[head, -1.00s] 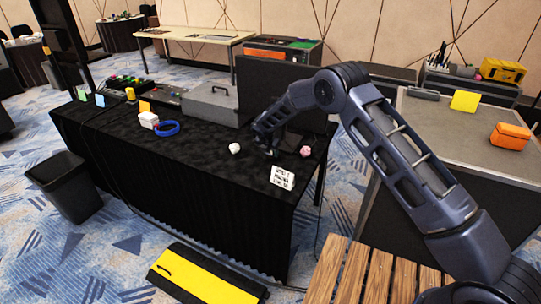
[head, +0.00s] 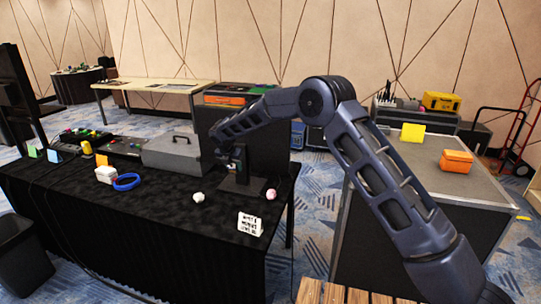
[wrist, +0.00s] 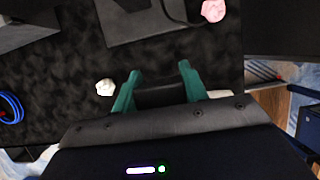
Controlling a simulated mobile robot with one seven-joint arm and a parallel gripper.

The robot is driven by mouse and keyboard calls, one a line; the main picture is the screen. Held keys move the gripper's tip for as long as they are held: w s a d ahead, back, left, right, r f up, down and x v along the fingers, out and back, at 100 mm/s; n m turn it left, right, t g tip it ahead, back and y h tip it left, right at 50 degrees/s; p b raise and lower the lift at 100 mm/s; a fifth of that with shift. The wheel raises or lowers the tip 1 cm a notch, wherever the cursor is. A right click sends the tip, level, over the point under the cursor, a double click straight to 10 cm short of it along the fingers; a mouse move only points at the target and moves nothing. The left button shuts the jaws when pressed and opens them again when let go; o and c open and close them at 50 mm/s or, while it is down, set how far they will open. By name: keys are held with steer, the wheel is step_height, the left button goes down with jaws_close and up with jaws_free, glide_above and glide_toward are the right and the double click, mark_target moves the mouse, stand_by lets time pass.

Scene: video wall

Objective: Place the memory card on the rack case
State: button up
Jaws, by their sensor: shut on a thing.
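My gripper (head: 233,160) is above the black-draped table, in front of a dark upright panel. In the wrist view its two teal fingers (wrist: 157,76) stand apart, with a dark piece (wrist: 160,96) between them. I take this piece to be the memory card, shut in my gripper; its outline is hard to make out. A large grey-topped case (head: 400,165), which I take to be the rack case, stands at the right, apart from the table. A yellow block (head: 413,132) and an orange box (head: 456,162) sit on its top.
On the black table (head: 150,215) are a dark stand (head: 242,185), a white crumpled ball (head: 198,197), a pink ball (head: 271,194), a white printed card (head: 250,224), a blue coil (head: 126,182) and a grey handled box (head: 172,153). The front of the grey top is bare.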

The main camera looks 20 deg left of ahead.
step_height(320, 180, up, 14)
steer(key=w+m+g+h, duration=0.2)
steer(key=m+h, duration=0.1)
steer(key=m, duration=0.7)
steer(key=w+d+r+m+g+h, duration=0.2)
steer(key=w+d+r+m, duration=0.4)
steer(key=d, duration=0.3)
steer(key=w+d+m+g, duration=0.1)
steer(key=w+d+m, duration=0.25)
steer(key=d, duration=0.65)
steer(key=w+d+m+g+y, duration=0.1)
steer(key=w+d+m, duration=0.25)
steer(key=d, duration=0.65)
steer(key=w+d+m+g, duration=0.1)
steer(key=w+d+m, duration=0.25)
steer(key=d, duration=0.75)
steer(key=s+d+m+g+y, duration=0.2)
steer(key=d+m, duration=0.7)
steer(key=d, duration=2.6)
steer(key=shift+s+d+y, duration=0.15)
steer(key=shift+s+y, duration=0.6)
steer(key=shift+y, duration=0.25)
steer(key=shift+r+m, duration=0.15)
steer(key=shift+m, duration=0.1)
